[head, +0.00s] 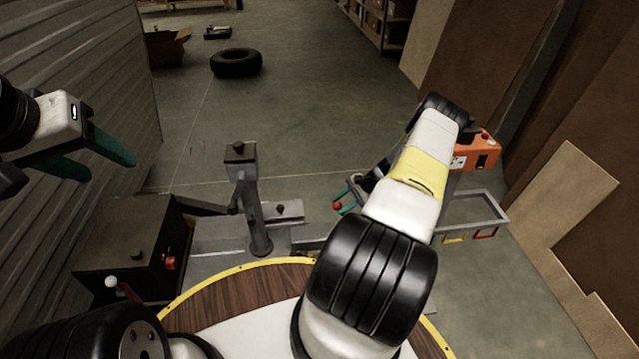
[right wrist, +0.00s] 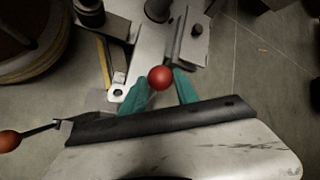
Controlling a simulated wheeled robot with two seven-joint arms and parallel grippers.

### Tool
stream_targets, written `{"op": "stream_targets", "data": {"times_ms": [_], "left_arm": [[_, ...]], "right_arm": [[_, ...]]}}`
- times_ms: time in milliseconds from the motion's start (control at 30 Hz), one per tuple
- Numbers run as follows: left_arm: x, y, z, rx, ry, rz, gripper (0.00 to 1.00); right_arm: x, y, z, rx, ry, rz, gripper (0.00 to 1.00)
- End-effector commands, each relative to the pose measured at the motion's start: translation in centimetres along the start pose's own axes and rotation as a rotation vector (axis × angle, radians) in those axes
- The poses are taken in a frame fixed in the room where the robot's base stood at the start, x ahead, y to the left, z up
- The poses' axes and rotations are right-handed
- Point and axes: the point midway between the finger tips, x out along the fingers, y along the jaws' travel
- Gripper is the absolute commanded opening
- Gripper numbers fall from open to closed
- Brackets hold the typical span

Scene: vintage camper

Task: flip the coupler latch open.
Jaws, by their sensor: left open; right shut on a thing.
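The coupler latch shows as a red ball knob (right wrist: 160,77) between the teal fingertips in the right wrist view. The same red knob (head: 337,205) shows small in the head view, left of my right forearm. My right gripper (right wrist: 159,88) is shut on the knob. The latch's lever and pivot are mostly hidden, so I cannot tell its angle. A grey metal coupler bar (right wrist: 150,45) runs beyond the knob. My left gripper (head: 98,160) is open and empty at the far left of the head view, well away from the latch.
A grey jack post (head: 248,195) stands left of the right gripper. A black box (head: 135,245) is at the lower left. An orange case (head: 474,152) and a grey metal frame (head: 505,218) are beyond my right arm. A tire (head: 236,63) lies on open floor behind.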

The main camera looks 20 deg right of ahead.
Motion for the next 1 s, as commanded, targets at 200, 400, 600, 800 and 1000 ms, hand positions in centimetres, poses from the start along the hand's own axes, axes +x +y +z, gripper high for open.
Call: {"op": "stream_targets", "data": {"times_ms": [200,400,600,800,1000], "left_arm": [[0.00,0.00,0.00,0.000,0.000,0.000,0.53],[0.00,0.00,0.00,0.000,0.000,0.000,0.53],[0.00,0.00,0.00,0.000,0.000,0.000,0.53],[0.00,0.00,0.00,0.000,0.000,0.000,0.53],[0.00,0.00,0.00,0.000,0.000,0.000,0.53]], "right_arm": [[-0.76,1.21,-1.68,0.002,0.038,0.012,0.00],[-0.72,1.26,-1.67,0.002,0.037,0.013,0.00],[-0.65,1.27,-1.59,0.003,0.035,0.012,0.42],[-0.49,1.13,-1.26,0.004,0.027,0.012,0.42],[-0.56,1.03,-1.02,0.003,0.022,0.012,0.42]]}}
